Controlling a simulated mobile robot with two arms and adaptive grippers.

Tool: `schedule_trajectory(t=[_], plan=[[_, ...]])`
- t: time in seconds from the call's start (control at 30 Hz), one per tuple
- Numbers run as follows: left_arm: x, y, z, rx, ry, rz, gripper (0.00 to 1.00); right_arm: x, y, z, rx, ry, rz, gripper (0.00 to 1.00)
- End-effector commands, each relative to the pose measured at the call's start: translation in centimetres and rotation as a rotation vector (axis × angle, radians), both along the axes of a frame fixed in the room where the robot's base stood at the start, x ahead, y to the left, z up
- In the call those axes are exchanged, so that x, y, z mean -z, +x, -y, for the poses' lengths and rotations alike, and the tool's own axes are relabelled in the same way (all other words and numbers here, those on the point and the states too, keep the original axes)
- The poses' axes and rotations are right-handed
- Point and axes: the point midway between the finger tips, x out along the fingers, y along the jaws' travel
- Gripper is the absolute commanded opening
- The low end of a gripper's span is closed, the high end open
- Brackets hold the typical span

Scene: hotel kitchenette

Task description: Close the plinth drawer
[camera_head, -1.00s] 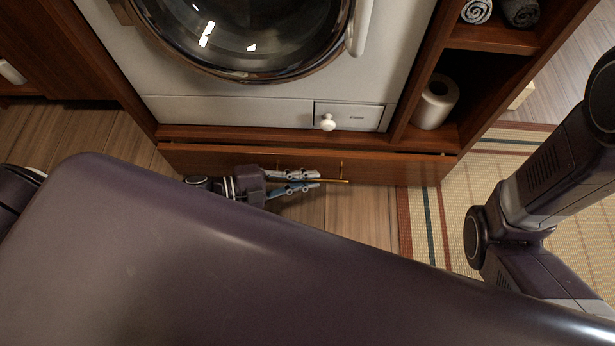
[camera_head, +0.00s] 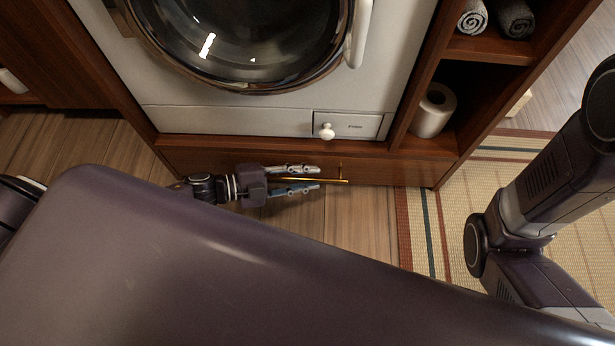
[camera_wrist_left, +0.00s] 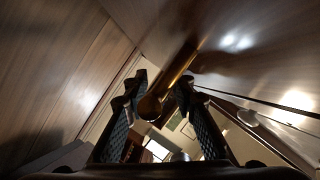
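The plinth drawer (camera_head: 390,172) is the low brown wood front under the washing machine. Its front looks flush with the cabinet frame, with no open gap visible along its top edge. Its brass bar handle (camera_head: 335,181) runs along the front. My left gripper (camera_head: 319,178) is at the handle, its two fingers apart with the bar between them. In the left wrist view the brass bar (camera_wrist_left: 178,70) comes in between the spread fingers (camera_wrist_left: 158,100); I cannot tell whether they touch it. My right gripper is out of view.
A washing machine (camera_head: 225,120) with a small knobbed drawer (camera_head: 350,125) stands above. Shelves at right hold a paper roll (camera_head: 434,110) and rolled towels (camera_head: 473,17). A striped mat (camera_head: 440,215) lies at right. Wooden floor (camera_head: 345,225) in front is clear.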

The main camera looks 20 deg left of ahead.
Motion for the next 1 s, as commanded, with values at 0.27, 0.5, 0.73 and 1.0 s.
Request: schedule_trajectory(t=[0.27, 0.5, 0.73, 1.0], plan=[[-0.1, -0.1, -0.1, 0.002, -0.001, 0.0, 0.26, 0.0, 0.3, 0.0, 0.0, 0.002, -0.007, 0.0], [-0.7, -2.0, -2.7, 0.003, 0.002, -0.003, 0.26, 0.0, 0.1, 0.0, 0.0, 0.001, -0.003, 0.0], [-1.9, -4.7, -6.7, 0.002, 0.001, -0.004, 0.26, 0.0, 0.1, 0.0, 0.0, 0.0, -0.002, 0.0], [-2.8, -6.4, -9.3, 0.002, -0.001, 0.0, 0.26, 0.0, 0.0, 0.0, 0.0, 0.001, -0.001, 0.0]])
